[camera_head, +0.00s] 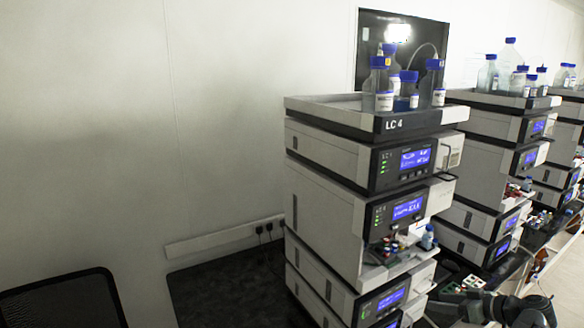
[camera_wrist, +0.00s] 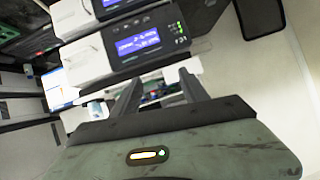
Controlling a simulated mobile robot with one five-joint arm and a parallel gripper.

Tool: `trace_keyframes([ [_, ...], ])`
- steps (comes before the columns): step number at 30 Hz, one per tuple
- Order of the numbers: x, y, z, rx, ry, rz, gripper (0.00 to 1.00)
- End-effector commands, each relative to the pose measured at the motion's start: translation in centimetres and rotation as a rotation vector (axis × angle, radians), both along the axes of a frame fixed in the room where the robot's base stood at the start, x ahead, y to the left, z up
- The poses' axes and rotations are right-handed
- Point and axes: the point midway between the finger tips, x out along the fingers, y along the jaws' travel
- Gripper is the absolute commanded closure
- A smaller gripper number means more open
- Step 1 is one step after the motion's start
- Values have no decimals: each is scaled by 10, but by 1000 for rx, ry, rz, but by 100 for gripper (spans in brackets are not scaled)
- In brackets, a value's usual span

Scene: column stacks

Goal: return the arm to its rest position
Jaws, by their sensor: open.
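My gripper (camera_wrist: 160,88) shows in the wrist view with its two dark fingers spread apart. I see nothing held between them. Behind the fingers is an open bay with small vials and coloured parts, below a lit blue display (camera_wrist: 137,45). In the head view, part of my dark arm (camera_head: 495,306) shows at the bottom right, in front of the lower instruments. I cannot make out the fingers there.
The LC 4 stack (camera_head: 345,150) stands in the middle, with blue-capped bottles (camera_head: 378,85) in its top tray. An open bay with small vials (camera_head: 392,247) is partway down. More stacks (camera_head: 490,155) recede to the right. A dark panel (camera_head: 62,300) is at lower left.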

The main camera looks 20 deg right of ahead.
Motion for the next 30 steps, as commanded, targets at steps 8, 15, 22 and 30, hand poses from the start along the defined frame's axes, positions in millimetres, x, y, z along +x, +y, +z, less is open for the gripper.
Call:
trace_keyframes([
  [8, 51, 89, -60, 82, 242, 74, 48],
  [15, 92, 230, -146, 76, 633, 98, 48],
  [22, 94, 362, -215, -103, 942, -26, 48],
  [30, 84, 434, -239, -271, 1019, -185, 48],
])
